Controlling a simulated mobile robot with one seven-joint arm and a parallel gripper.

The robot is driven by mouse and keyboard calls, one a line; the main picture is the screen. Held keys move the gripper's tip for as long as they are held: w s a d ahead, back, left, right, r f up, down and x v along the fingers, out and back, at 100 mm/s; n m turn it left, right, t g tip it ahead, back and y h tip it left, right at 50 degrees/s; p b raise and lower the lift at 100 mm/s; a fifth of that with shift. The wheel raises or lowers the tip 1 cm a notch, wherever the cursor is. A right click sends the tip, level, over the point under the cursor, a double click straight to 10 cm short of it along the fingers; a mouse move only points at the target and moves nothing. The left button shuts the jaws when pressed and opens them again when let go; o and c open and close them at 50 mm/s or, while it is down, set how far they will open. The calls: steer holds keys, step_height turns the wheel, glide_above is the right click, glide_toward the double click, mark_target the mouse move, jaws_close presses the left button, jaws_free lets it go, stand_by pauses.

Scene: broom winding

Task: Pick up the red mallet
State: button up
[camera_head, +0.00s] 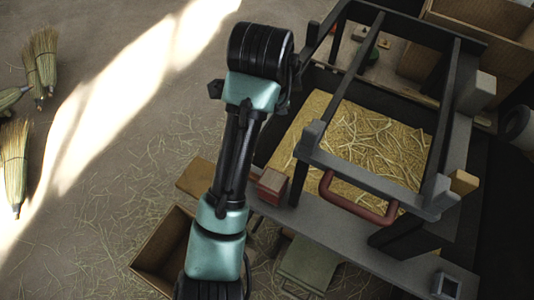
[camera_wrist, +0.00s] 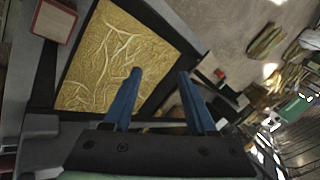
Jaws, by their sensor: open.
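A red block (camera_head: 272,185) sits on the grey bench at the left front corner of the dark frame, just right of my arm. It looks like the mallet's head, but I see no clear handle on it. A red block also shows at the upper left of the wrist view (camera_wrist: 54,22). My gripper (camera_wrist: 159,72) has two blue fingers spread apart with nothing between them. It is over the straw tray's side, well away from the red block. In the head view my arm hides the gripper.
A dark frame (camera_head: 370,182) with a red bar handle (camera_head: 358,200) stands around a straw-filled tray (camera_head: 300,125). An open wooden box (camera_head: 162,250) is below the bench. Straw brooms (camera_head: 16,165) lie at left. Wooden shelving (camera_head: 485,50) stands at upper right.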

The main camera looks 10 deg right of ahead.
steer(key=s+a+f+m+g, duration=0.2)
steer(key=f, duration=0.3)
steer(key=s+a+f+m+g+y, duration=0.1)
steer(key=s+a+f+m+g, duration=0.1)
steer(key=f, duration=0.3)
steer(key=s+a+f+m+g+y+b, duration=0.1)
steer(key=s+a+f+m+g, duration=0.1)
steer(key=f, duration=0.3)
steer(key=shift+s+a+f+m, duration=0.3)
steer(key=shift+s+a, duration=0.15)
steer(key=shift+a, duration=0.1)
steer(key=shift+w+f+b, duration=0.15)
steer(key=shift+f+b, duration=0.3)
steer(key=shift+f, duration=2.45)
jaws_close()
